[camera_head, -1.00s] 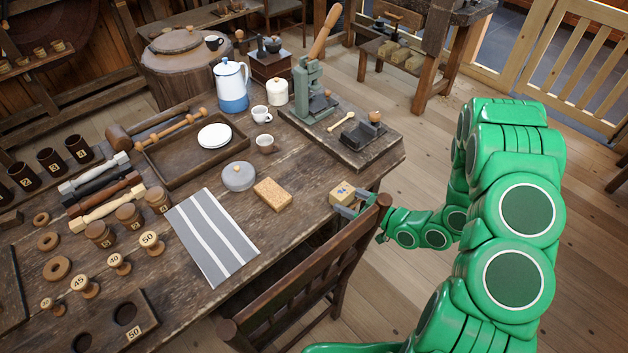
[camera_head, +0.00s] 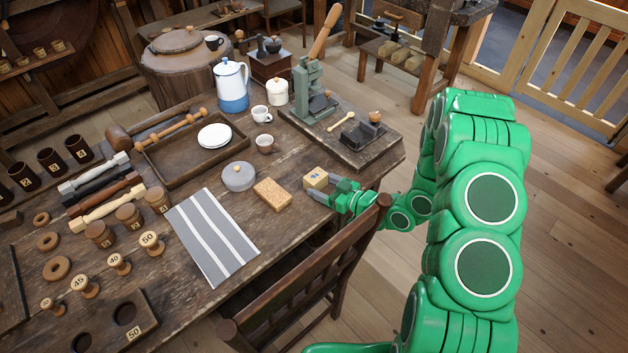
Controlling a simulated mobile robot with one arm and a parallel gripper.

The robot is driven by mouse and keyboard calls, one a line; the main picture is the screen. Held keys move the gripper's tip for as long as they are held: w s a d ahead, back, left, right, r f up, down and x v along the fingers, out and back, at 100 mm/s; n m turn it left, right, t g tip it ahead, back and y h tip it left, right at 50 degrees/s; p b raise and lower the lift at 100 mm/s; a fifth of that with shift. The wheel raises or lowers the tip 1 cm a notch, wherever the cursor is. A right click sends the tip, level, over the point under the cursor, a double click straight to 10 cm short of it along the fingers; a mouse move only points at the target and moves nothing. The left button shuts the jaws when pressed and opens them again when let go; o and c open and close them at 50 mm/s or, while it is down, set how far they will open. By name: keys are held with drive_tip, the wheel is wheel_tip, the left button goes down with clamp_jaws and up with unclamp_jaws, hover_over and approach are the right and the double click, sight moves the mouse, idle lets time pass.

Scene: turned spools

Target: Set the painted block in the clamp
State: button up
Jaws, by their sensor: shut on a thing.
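The painted block (camera_head: 314,179), a small tan cube with a dark bluish mark on top, is held at the table's right side. My gripper (camera_head: 320,186) is shut on it, reaching in from the right over the chair back. The gap between block and table top is hard to judge. A dark metal fixture (camera_head: 363,135) that looks like the clamp sits on the wooden board (camera_head: 372,155), behind and right of the block. A small round wooden knob (camera_head: 375,116) shows at its back. The inside of its jaws is too small to make out.
A green lever press (camera_head: 308,90) and a wooden spoon (camera_head: 341,122) share the board. The chair back (camera_head: 310,270) rises below my arm.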

sight(322, 185)
drive_tip(key=shift+r+x, duration=0.15)
drive_tip(key=shift+x, duration=0.7)
drive_tip(key=shift+r+x, duration=0.1)
drive_tip(key=shift+x, duration=0.75)
drive_tip(key=shift+r, duration=0.1)
drive_tip(key=o, duration=1.1)
drive_tip(key=shift+v, duration=3.65)
drive_tip(key=shift+s+d, duration=0.1)
drive_tip(key=shift+d, duration=0.1)
drive_tip(key=c, duration=0.4)
